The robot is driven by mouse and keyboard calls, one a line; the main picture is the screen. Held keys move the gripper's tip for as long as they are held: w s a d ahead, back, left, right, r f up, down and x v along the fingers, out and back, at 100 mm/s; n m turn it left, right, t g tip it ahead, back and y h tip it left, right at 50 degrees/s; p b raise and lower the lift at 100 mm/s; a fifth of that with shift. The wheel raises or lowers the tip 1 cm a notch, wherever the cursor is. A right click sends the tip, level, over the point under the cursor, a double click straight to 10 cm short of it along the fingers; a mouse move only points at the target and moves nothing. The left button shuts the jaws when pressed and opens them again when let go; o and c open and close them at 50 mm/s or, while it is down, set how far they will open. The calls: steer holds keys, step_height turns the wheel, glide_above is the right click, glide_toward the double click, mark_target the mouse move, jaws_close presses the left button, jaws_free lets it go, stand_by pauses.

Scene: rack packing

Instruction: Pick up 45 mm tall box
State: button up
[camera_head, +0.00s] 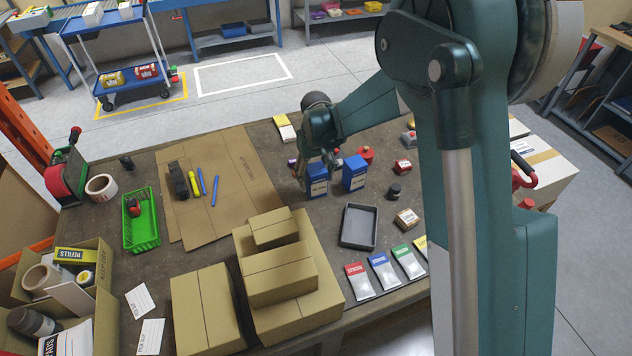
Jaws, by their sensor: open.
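No label shows which box is 45 mm tall. Two small blue boxes stand upright on the dark table: a left blue box (317,186) and a right blue box (354,173). A small red box (402,167) and a small brown box with a white label (407,218) lie farther right. My gripper (319,165) points down at the top of the left blue box. Its fingers are open and partly hidden, and I cannot tell whether they touch that box.
Large cartons (280,275) are stacked at the table's front. A grey tray (359,226) lies in front of the blue boxes. A dark jar (394,191) stands right of them. Colored packets (382,272) line the front edge. Flat cardboard (240,170) and a green basket (141,232) lie left.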

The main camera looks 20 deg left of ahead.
mark_target(316, 168)
steer(key=shift+f, duration=1.4)
steer(key=c, duration=1.1)
steer(key=shift+r+p, duration=0.5)
steer(key=shift+r, duration=4.55)
